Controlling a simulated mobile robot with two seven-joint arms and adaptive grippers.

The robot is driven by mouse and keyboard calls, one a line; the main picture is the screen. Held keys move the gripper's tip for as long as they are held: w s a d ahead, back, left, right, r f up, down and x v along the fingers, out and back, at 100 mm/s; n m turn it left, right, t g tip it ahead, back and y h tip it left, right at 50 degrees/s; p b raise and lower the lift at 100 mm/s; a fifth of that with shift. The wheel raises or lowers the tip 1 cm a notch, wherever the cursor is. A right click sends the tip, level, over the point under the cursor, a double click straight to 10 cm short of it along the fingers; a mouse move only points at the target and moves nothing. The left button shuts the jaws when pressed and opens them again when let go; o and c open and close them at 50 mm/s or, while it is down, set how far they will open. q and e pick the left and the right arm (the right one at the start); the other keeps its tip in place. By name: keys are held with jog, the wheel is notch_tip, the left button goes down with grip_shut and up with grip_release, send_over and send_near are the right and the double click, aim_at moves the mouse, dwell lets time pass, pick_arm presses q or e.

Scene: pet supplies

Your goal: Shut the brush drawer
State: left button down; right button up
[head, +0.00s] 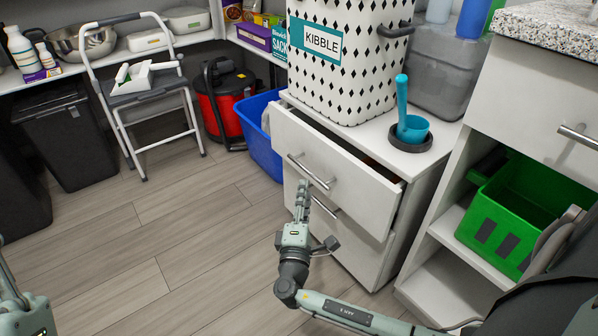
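The white cabinet's top drawer (335,168) stands partly open, with a dark gap behind its front panel. Its metal bar handle (308,172) is on the front. What lies inside is mostly hidden. My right gripper (303,186) is in front of the drawer, pointing up at its front just below and left of the handle. Its fingers look closed together and hold nothing visible. Whether the tips touch the panel is unclear. Part of my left gripper (12,292) shows at the lower left edge, far from the drawer; its fingers are cut off.
A lower drawer with its own handle (324,208) sits beneath. A blue bin (262,135) is left of the cabinet, a green crate (510,220) right.

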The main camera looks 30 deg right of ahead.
aim_at(307, 170)
jog(key=x, duration=0.8)
jog(key=shift+a+r, duration=0.1)
jog(key=shift+r, duration=0.05)
jog(key=shift+c, duration=0.2)
grip_shut()
